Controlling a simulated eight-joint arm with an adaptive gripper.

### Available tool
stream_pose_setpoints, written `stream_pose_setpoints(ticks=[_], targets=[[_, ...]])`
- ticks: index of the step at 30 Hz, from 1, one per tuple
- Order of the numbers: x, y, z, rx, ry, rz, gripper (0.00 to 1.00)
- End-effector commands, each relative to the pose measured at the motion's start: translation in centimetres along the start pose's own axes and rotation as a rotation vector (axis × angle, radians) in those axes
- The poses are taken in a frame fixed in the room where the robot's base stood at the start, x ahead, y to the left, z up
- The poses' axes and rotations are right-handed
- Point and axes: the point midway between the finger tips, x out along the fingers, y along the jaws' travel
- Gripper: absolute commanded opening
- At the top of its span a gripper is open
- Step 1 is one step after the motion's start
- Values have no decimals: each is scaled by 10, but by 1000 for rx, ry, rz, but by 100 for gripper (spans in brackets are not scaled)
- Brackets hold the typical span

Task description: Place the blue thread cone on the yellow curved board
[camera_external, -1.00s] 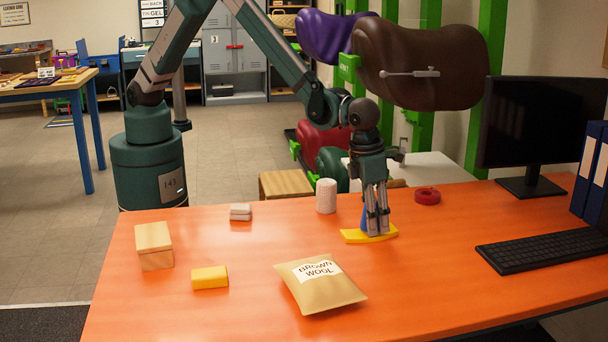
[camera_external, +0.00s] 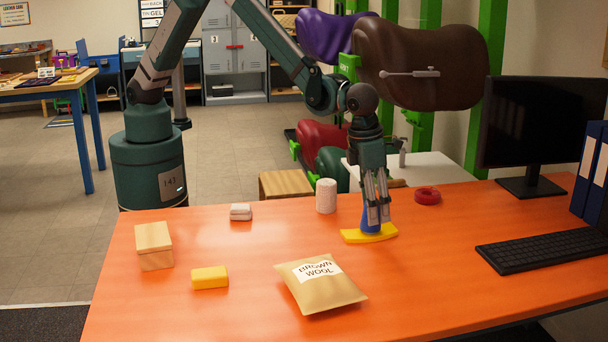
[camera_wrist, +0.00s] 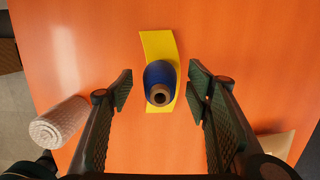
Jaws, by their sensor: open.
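The blue thread cone (camera_external: 369,222) stands upright on the yellow curved board (camera_external: 351,236) towards the back right of the orange table. In the wrist view the cone (camera_wrist: 155,72) is seen from above with its top hole showing, and the yellow board (camera_wrist: 158,42) lies under it. My gripper (camera_external: 377,216) is directly over the cone, its fingers partly in front of it. In the wrist view my gripper (camera_wrist: 159,88) is open, with a clear gap between each finger and the cone.
A white roll (camera_external: 326,196) stands left of the board, and a red ring (camera_external: 427,195) lies to its right. A brown wool packet (camera_external: 320,285) lies in front. A yellow block (camera_external: 210,278), a wooden box (camera_external: 154,246) and a keyboard (camera_external: 545,249) are farther off.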

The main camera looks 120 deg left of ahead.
Motion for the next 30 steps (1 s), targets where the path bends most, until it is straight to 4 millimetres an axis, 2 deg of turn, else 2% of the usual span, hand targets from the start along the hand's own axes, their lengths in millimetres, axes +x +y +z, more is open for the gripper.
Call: stream_pose_setpoints(ticks=[9,15,21,30], targets=[[-54,0,0,0,0,0,49],[-75,0,0,0,0,0,49],[-84,0,0,0,0,0,49],[-84,0,0,0,0,0,49]])
